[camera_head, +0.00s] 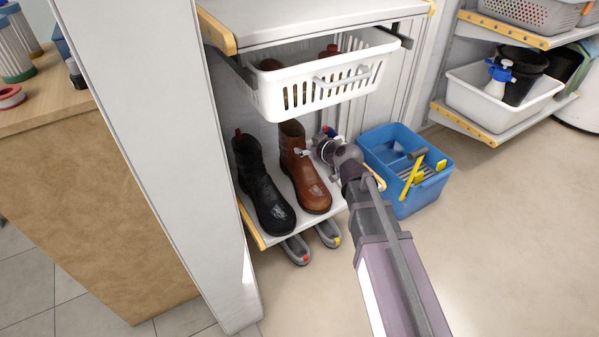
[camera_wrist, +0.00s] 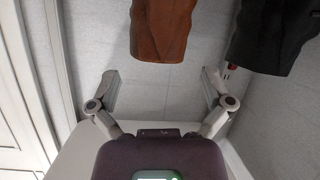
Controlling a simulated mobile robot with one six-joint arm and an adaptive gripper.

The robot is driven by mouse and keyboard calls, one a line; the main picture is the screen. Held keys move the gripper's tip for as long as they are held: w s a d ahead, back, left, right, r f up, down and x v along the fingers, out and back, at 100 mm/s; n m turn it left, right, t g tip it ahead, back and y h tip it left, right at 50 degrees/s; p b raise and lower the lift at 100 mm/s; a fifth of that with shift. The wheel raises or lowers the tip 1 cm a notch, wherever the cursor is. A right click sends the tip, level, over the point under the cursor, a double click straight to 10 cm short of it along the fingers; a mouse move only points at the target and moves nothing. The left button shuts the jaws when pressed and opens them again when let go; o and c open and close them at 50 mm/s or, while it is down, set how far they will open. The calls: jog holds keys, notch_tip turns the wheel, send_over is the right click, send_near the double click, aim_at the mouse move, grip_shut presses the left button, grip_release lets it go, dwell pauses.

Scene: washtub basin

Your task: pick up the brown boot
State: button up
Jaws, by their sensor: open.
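The brown boot (camera_head: 304,172) stands upright on a low white shelf, its toe toward the front. In the wrist view the shaft of the brown boot (camera_wrist: 162,28) shows at the top centre. My gripper (camera_head: 312,146) is close beside the boot's shaft, on its right in the head view. In the wrist view my gripper (camera_wrist: 160,88) has its two fingers spread wide with nothing between them. The boot's shaft shows above the gap between the fingertips there. Whether a finger touches the boot cannot be told.
A black boot (camera_head: 262,186) stands close to the brown boot's left. A white basket (camera_head: 322,90) hangs above both boots. A blue crate (camera_head: 408,190) is on the floor to the right. Two grey shoes or slippers (camera_head: 296,249) poke out below the shelf.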

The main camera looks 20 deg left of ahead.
aim_at(302, 142)
jog(key=b+x, duration=0.1)
jog(key=x, duration=0.2)
jog(key=shift+w+f+b, duration=0.2)
jog(key=shift+f+b, duration=0.2)
jog(key=shift+f, duration=0.1)
jog(key=shift+w+a+f, duration=0.2)
jog(key=shift+w+a, duration=0.15)
jog(key=shift+a, duration=0.25)
jog(key=c, duration=1.1)
